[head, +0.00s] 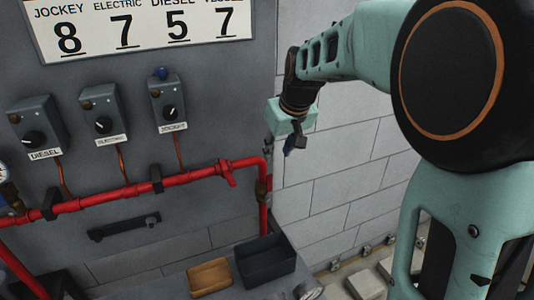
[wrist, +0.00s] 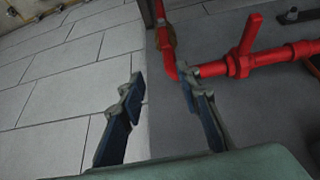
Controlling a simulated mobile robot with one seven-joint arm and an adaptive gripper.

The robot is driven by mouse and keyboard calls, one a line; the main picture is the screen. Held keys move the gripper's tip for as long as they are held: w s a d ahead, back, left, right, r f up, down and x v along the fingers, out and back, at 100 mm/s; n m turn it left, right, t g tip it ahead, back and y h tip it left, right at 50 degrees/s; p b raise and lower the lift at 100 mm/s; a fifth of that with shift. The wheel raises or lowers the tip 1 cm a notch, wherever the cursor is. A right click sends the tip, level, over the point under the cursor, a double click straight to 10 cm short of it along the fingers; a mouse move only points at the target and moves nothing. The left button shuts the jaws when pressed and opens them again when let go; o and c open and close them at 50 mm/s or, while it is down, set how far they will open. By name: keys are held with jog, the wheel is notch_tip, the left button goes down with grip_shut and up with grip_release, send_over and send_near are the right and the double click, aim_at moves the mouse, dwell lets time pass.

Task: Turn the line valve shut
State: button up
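The line valve is a red lever (head: 227,172) on the red pipe (head: 190,178), just left of the pipe's right elbow. The lever points across the pipe, downward in the head view. In the wrist view, which is turned upside down, the lever (wrist: 248,38) points up from the pipe (wrist: 275,58). My gripper (head: 290,148) is up and to the right of the lever, apart from it, in front of the white block wall. In the wrist view the gripper (wrist: 160,95) shows two separated fingers with nothing between them.
Diesel (head: 36,125), electric (head: 103,112) and jockey (head: 168,102) control boxes hang above the pipe. A black bin (head: 265,262) and a wooden tray (head: 210,278) stand below. A number sign (head: 140,28) hangs above. Open space lies before the block wall (head: 345,160).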

aim_at(270, 176)
jog(key=shift+g, duration=0.4)
jog(key=x, duration=0.4)
jog(key=s+p+x, duration=0.1)
jog(key=x, duration=0.6)
jog(key=shift+a+f, duration=0.4)
jog(key=shift+f, duration=0.15)
jog(key=shift+c, duration=0.3)
grip_shut()
